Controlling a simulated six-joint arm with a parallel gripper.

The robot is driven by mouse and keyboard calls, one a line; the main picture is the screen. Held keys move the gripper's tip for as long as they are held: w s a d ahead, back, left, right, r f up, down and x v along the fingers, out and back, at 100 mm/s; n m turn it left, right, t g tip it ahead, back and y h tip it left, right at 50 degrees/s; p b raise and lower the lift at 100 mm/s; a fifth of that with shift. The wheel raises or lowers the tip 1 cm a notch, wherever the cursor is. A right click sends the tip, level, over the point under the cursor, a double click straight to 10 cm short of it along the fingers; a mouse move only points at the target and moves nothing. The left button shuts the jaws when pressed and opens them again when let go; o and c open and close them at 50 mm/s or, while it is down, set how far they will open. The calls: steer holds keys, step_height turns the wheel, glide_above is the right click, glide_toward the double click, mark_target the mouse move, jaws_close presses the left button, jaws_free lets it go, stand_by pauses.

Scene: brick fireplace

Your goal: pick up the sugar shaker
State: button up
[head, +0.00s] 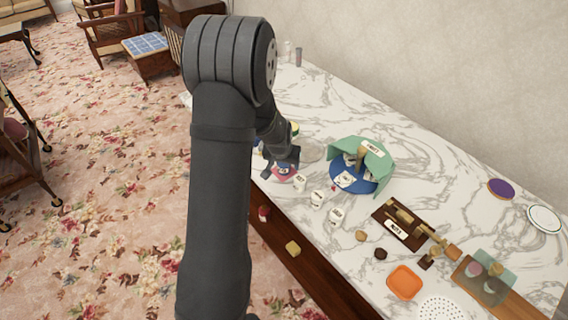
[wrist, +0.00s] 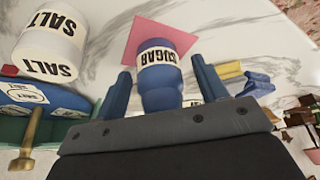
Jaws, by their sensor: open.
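The sugar shaker (wrist: 158,88) is blue with a white label reading SUGAR. In the wrist view it lies between the two blue fingers of my gripper (wrist: 160,68). The fingers are open, one on each side, with a visible gap to the shaker. A pink square (wrist: 150,30) shows behind the shaker. In the head view my gripper (head: 284,163) is low over the left edge of the marble counter, and its wrist partly hides the shaker (head: 283,170).
A white salt container (wrist: 48,42) is close on the left in the wrist view. In the head view, several white labelled containers (head: 318,197) stand to the right along the counter (head: 425,160). A blue round tray with a green divider (head: 376,160) lies beyond. An orange dish (head: 404,283) is farther right.

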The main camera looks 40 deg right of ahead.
steer(key=c, duration=1.2)
steer(key=shift+o, duration=0.2)
steer(key=shift+r, duration=0.1)
